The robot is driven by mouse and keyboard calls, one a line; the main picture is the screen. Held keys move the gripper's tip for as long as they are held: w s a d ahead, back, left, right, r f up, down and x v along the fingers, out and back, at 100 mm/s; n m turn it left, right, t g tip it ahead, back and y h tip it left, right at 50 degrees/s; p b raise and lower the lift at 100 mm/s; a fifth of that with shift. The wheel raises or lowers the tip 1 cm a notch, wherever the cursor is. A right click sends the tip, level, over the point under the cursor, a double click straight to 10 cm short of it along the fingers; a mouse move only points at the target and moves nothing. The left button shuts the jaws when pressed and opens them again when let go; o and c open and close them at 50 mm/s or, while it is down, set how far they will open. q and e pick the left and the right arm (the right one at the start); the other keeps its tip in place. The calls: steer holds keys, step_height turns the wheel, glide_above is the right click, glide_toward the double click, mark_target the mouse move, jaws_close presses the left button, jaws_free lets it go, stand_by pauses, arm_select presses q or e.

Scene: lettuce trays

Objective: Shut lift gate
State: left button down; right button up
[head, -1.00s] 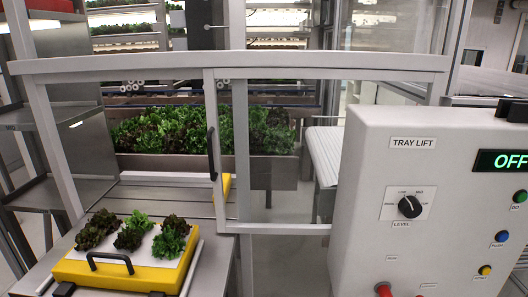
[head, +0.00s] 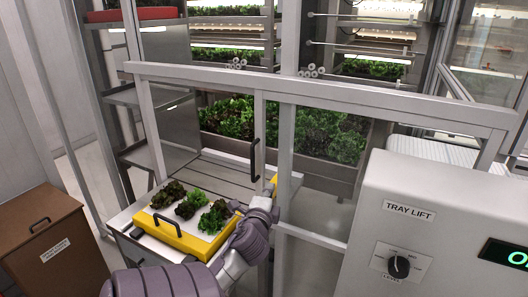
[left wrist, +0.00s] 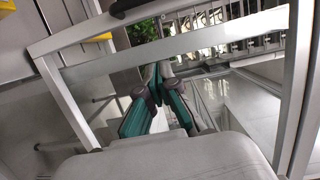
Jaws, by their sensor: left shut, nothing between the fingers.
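The lift gate is a grey framed panel with a clear middle; its left upright (head: 259,125) bears a black handle (head: 254,158). The panel stands on the right part of the opening, and the left part is unfilled. My left gripper (head: 267,196) is at the end of my arm, below and slightly right of the handle, by the gate's lower part; its fingertips are hard to make out there. In the left wrist view its teal and grey fingers (left wrist: 163,70) are shut and empty, with grey frame bars around them. I cannot tell whether they touch the gate. My right gripper is out of view.
A yellow tray (head: 166,233) with several lettuces sits left of my gripper. The white TRAY LIFT control box (head: 450,215) stands at right. A brown bin (head: 35,235) is at left. Planted racks (head: 235,148) lie behind the gate.

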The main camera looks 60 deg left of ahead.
mark_target(267, 160)
arm_select(q)
steer(key=b+x, duration=0.1)
steer(key=x, duration=0.2)
steer(key=r+b+x, duration=0.1)
steer(key=x, duration=0.2)
steer(key=b+x, duration=0.1)
steer(key=x, duration=0.2)
steer(key=shift+w+a+r, duration=0.1)
steer(key=shift+w+r, duration=0.05)
steer(key=shift+w, duration=0.05)
steer(key=shift+s+a+r+b, duration=0.15)
steer(key=shift+s+a, duration=0.1)
steer(key=shift+a, duration=0.2)
steer(key=shift+s+a+r+b, duration=0.15)
steer(key=shift+s+a, duration=0.15)
steer(key=shift+a, duration=0.15)
steer(key=shift+s+a+f, duration=0.1)
steer(key=shift+s+a, duration=0.1)
steer(key=shift+a, duration=0.15)
steer(key=shift+s+a+f, duration=0.1)
steer(key=shift+s+a, duration=0.1)
steer(key=shift+a, duration=0.35)
steer(key=shift+d, duration=0.1)
